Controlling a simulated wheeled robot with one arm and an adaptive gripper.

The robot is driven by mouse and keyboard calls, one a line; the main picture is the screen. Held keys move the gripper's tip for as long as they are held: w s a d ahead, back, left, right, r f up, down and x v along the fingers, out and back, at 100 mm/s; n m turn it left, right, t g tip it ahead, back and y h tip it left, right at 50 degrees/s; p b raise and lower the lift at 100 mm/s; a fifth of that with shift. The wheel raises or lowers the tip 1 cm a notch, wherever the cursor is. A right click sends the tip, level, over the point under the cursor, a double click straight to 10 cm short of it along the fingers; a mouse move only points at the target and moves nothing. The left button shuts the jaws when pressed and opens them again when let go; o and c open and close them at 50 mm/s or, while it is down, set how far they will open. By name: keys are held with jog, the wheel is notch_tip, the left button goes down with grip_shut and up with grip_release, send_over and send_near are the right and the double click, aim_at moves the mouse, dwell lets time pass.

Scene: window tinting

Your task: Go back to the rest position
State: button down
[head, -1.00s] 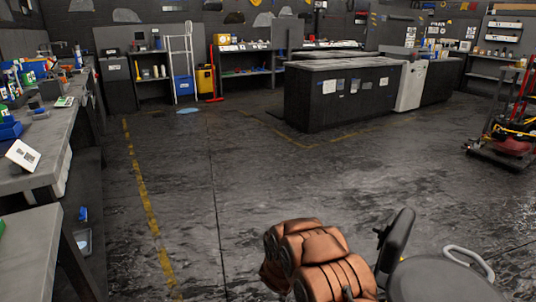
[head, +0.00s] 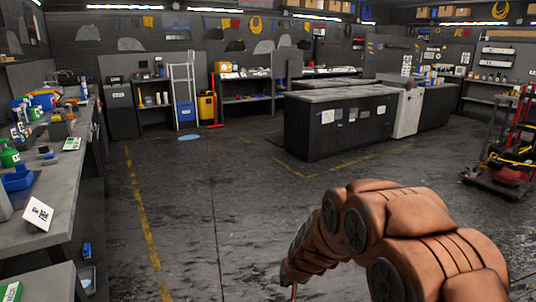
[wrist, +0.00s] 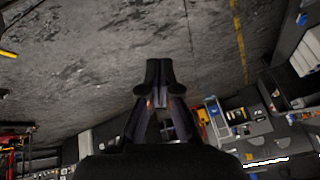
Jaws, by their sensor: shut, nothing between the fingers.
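My gripper (wrist: 158,75) shows in the wrist view, with its two dark fingers together at the tips and nothing between them. It points over bare grey floor, apart from any object. In the head view my brown-covered arm crosses the lower right of the picture. The gripper itself cannot be made out in the head view.
A long workbench (head: 62,205) with bottles and blue bins runs along the left. A dark island counter (head: 322,134) stands at the back middle. A red wheeled machine (head: 507,168) stands at the right. The middle floor (head: 225,205) is clear, with yellow lines.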

jog(key=s+d+r+g+p, duration=0.2)
jog(key=s+d+r+p, duration=0.2)
jog(key=s+r, duration=0.5)
jog(key=s+d+r+g+h+p, duration=0.1)
jog(key=s+d+r+p, duration=0.3)
jog(key=s+r, duration=0.5)
jog(key=s+d+r+n+g+h+p, duration=0.1)
jog(key=s+d+r+g+p, duration=0.3)
jog(key=s, duration=1.8)
notch_tip(320, 180, up, 6)
jog(key=d+p, duration=0.1)
jog(key=p, duration=0.1)
jog(key=shift+f+p, duration=0.25)
jog(key=shift+p, duration=0.05)
jog(key=shift+a, duration=0.15)
